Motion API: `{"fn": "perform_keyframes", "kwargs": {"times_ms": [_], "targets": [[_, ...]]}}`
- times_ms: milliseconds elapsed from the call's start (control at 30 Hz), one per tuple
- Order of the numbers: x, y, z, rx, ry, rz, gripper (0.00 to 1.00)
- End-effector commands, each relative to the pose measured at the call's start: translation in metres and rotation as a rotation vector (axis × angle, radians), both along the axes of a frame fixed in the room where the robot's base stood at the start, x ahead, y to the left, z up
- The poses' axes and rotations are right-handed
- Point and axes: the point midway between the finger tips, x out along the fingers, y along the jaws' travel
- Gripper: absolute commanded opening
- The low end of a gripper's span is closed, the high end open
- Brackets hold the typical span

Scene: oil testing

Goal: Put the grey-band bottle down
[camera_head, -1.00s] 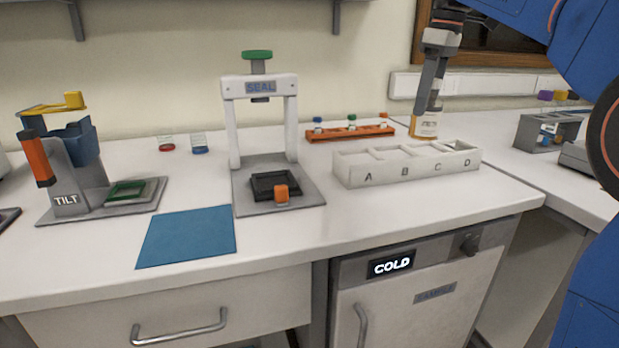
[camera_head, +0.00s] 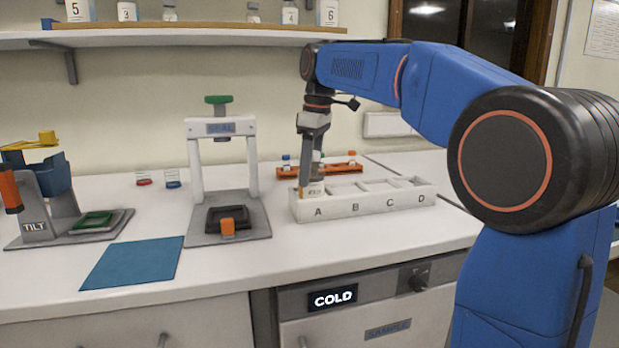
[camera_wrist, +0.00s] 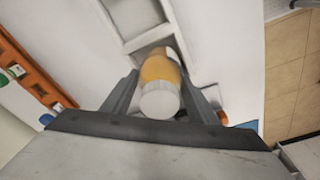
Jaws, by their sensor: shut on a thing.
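My gripper (camera_head: 311,178) is shut on an amber bottle (camera_head: 315,188) with a pale label. In the wrist view the bottle (camera_wrist: 160,70) sits between both fingers, its pale cap (camera_wrist: 159,100) toward the camera. The bottle is upright at compartment A, the left end of the white rack (camera_head: 375,203) marked A, B, C, D. Its base is hidden, so I cannot tell whether it touches the compartment floor. No grey band can be made out. Compartments B, C and D look empty.
An orange rack (camera_head: 345,169) with small capped vials stands just behind the white rack. The SEAL press (camera_head: 222,128) stands to its left. A blue mat (camera_head: 132,262) lies bare at front left, and the TILT device (camera_head: 35,228) is at far left.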

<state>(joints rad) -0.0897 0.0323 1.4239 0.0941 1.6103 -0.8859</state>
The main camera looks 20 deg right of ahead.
Motion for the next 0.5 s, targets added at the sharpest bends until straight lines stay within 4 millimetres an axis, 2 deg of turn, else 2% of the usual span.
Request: {"fn": "perform_keyframes", "kwargs": {"times_ms": [167,500], "targets": [[0.0,0.0,-0.016,0.0,0.0,0.0,0.13],[0.0,0.0,-0.019,0.0,-0.001,0.0,0.13]]}}
